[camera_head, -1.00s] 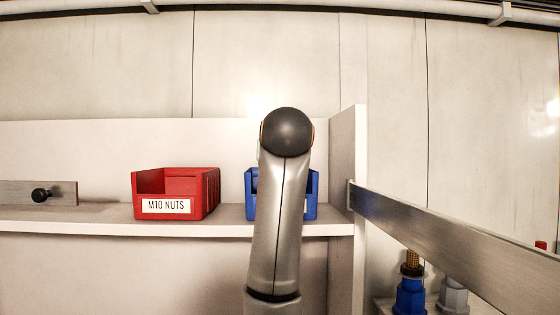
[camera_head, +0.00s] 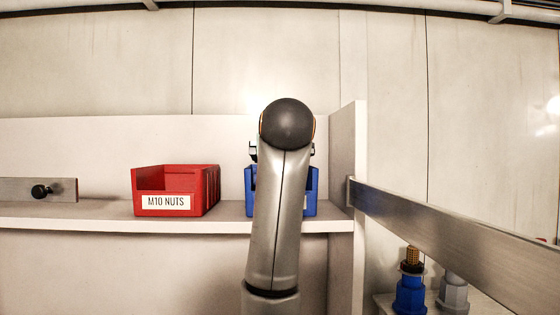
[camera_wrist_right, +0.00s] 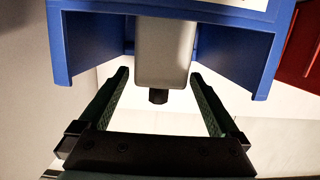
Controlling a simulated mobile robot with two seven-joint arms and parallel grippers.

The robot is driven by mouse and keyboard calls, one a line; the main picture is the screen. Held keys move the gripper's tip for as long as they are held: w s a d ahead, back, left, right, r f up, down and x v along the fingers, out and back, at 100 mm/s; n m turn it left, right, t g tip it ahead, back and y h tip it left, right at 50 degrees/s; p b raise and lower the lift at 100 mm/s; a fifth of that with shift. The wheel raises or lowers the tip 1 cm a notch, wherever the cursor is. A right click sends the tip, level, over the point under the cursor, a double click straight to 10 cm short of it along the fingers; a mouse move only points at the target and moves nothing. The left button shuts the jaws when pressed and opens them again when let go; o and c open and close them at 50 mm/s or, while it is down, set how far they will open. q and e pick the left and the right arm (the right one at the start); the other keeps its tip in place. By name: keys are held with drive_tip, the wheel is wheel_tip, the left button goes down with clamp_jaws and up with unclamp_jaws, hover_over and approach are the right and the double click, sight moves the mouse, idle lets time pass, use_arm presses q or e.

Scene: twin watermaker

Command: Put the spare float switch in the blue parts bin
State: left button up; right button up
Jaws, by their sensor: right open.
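The blue parts bin (camera_head: 311,190) stands on the shelf in the head view, mostly hidden behind my right arm. In the right wrist view the bin (camera_wrist_right: 58,45) fills the top, its open side facing the gripper. A grey block-shaped part with a short black stub, which looks like the float switch (camera_wrist_right: 165,55), sits between the bin's side walls. I cannot tell whether it rests on the bin's floor. My right gripper (camera_wrist_right: 159,78) is open, with its fingertips apart on either side of the grey part's near end. My left gripper is not in view.
A red bin labelled M10 NUTS (camera_head: 165,203) stands left of the blue bin on the shelf (camera_head: 90,221). An upright panel (camera_head: 348,165) closes the shelf on the right. A metal bar (camera_head: 440,240) and blue and grey fittings lie further right.

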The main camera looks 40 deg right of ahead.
drive_tip(key=b+v, duration=0.2)
drive_tip(key=v, duration=0.9)
drive_tip(key=shift+b, duration=0.35)
drive_tip(key=shift+f, duration=0.1)
